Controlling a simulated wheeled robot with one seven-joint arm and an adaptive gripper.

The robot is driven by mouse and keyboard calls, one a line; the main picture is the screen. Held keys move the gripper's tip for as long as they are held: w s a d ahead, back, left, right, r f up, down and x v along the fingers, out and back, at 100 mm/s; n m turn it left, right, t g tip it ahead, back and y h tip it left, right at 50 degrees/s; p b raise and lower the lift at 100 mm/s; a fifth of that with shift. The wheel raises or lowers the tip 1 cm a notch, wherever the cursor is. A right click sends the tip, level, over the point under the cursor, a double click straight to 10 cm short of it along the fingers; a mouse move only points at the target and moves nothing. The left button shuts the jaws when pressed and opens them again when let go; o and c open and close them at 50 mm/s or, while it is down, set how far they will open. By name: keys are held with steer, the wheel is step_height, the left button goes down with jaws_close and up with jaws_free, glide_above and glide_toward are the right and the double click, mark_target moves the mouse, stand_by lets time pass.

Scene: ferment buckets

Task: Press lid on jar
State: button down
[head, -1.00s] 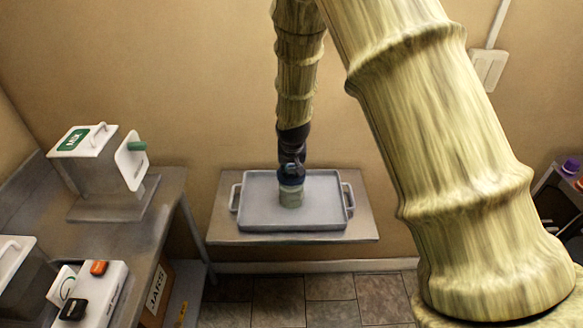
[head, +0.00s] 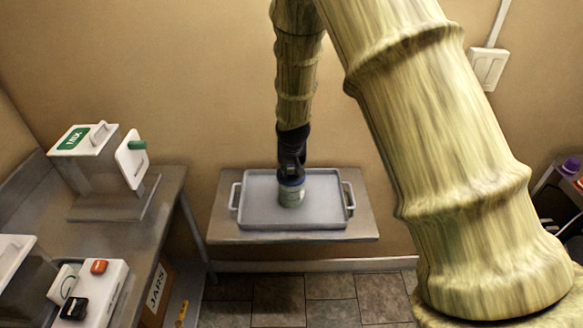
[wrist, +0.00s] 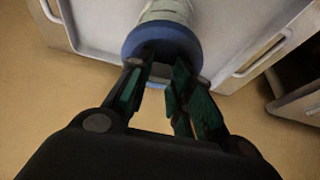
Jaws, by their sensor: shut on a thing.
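A pale jar (head: 291,197) stands upright on the grey tray (head: 246,213). A blue lid (head: 291,182) is on top of the jar, with no clear gap visible between them. The wrist view shows the blue lid (wrist: 146,36) against the pale jar (wrist: 169,11). My gripper (head: 291,170) comes down from above and is shut on the lid. Its dark and green fingers (wrist: 162,62) reach the lid in the wrist view and hide part of it. Whether the lid is fully seated cannot be told.
The tray has two side handles and rests on a small wall-side table (head: 225,222); the tray around the jar is clear. A shelf (head: 556,190) stands at far right.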

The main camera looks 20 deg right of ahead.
steer(key=c, duration=0.7)
jaws_free()
steer(key=shift+r, duration=0.1)
step_height(320, 180, up, 7)
steer(key=p, duration=0.4)
stand_by(0.9)
jaws_close()
